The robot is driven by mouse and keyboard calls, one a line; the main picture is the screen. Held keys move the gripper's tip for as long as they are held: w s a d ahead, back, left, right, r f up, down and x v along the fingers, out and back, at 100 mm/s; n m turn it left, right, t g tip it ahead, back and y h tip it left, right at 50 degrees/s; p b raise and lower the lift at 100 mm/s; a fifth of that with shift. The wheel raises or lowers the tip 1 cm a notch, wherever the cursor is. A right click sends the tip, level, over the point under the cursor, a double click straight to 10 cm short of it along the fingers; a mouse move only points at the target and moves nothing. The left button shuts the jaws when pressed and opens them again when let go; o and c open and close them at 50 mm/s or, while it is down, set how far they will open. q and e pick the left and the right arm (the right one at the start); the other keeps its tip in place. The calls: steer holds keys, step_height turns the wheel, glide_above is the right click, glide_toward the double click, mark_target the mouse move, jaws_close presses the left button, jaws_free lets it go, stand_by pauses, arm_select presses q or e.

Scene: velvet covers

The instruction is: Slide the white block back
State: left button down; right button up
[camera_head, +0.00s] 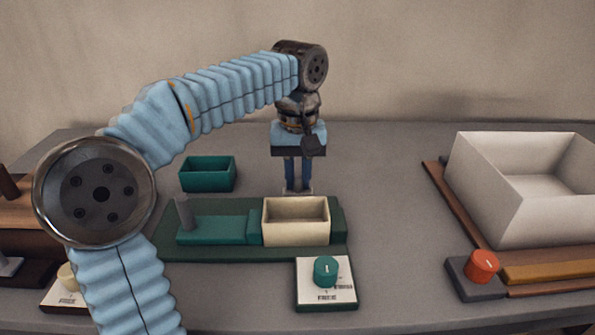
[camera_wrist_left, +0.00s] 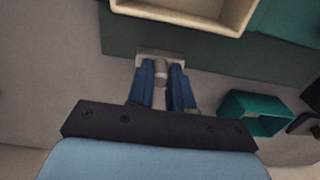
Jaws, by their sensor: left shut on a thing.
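A small pale, whitish block (camera_wrist_left: 147,54) with a short round grey knob (camera_wrist_left: 160,72) shows at my fingertips in the left wrist view. It sits against or very near the edge of the dark green base; I cannot tell whether they touch. My left gripper (camera_wrist_left: 161,78) points down and is shut on the knob. In the head view the left gripper (camera_head: 298,187) is behind the cream box, and only a pale bit of the block shows at its tips. My right gripper is not in view.
The dark green base (camera_head: 215,253) carries a cream open box (camera_head: 296,235) and a green slider with a grey post (camera_head: 185,213). A green box (camera_head: 207,175) stands behind. A green knob (camera_head: 326,270), a red knob (camera_head: 482,266) and a large white bin (camera_head: 475,196) lie right.

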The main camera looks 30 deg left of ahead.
mark_target(299, 174)
arm_select(q)
steer(key=c, duration=1)
jaws_free()
steer(key=shift+w+a, duration=0.1)
steer(key=shift+w, duration=0.1)
step_height(299, 174, up, 14)
steer(key=p, duration=0.1)
steer(key=shift+p, duration=0.35)
steer(key=shift+f, duration=0.1)
